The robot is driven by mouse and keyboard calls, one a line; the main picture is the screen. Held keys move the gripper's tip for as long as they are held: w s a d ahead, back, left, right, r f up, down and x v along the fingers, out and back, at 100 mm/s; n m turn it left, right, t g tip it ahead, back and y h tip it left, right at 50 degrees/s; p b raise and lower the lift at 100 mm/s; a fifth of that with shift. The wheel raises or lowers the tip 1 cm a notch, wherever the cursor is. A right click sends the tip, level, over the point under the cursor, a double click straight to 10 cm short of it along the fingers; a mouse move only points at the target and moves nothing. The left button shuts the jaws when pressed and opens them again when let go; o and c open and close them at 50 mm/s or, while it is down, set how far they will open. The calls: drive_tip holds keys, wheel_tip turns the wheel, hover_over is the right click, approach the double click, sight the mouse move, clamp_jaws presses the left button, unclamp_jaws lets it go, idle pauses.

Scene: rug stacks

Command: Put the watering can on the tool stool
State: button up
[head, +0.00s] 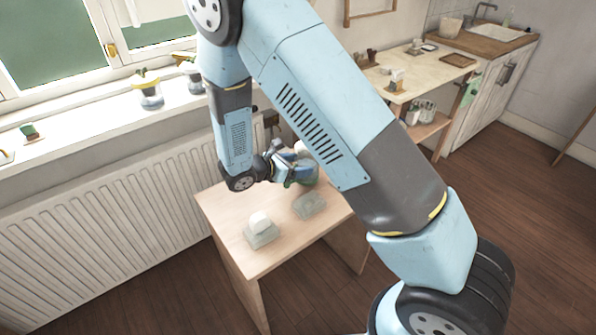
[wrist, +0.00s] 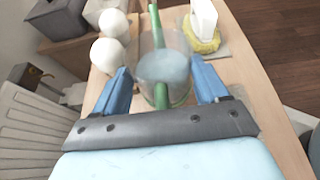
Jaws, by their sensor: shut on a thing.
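The watering can appears as a see-through, bluish vessel with green parts (wrist: 163,68) between my gripper's fingers in the wrist view. In the head view it shows as a blurred blue-green shape (head: 305,174), partly hidden by my arm. My gripper (wrist: 163,88) is shut on it, with one blue finger on each side. It is at the far side of a small pale wooden stool (head: 229,208), which seems to be the tool stool. I cannot tell whether the can touches the stool top.
The wrist view shows white balls (wrist: 108,55) at left and a white brush (wrist: 204,27) at right. A radiator (head: 110,227) stands left of the stool.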

drive_tip(key=shift+a+f, duration=0.1)
drive_tip(key=shift+f, duration=1.15)
drive_tip(key=o, duration=1.3)
drive_tip(key=shift+s+f, duration=0.1)
drive_tip(key=shift+o, duration=0.2)
drive_tip(key=v, duration=1.2)
